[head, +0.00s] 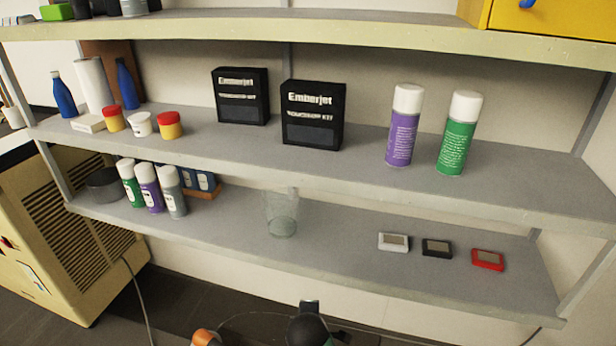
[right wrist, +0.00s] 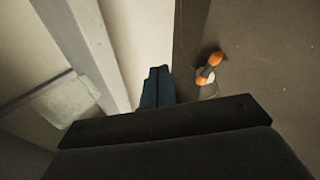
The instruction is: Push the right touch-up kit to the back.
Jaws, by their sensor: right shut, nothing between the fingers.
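The right touch-up kit (head: 313,115) is a black box with white Emberjet lettering. It stands upright on the middle shelf, near its front edge. A matching left kit (head: 240,97) stands to its left and sits further back, with a small gap between them. My right gripper (right wrist: 158,72) shows in the right wrist view with its fingers together and nothing between them. No kit shows in that view, so the gripper is apart from both. A dark shape at the bottom edge of the head view is too cropped to identify surely. My left gripper is not recognisable in either view.
A purple spray can (head: 403,125) and a green one (head: 459,133) stand right of the kits. Small jars (head: 169,125) stand to the left. The shelf above (head: 330,32) overhangs the kits. A clear glass (head: 282,213) and small devices (head: 437,247) are on the lower shelf.

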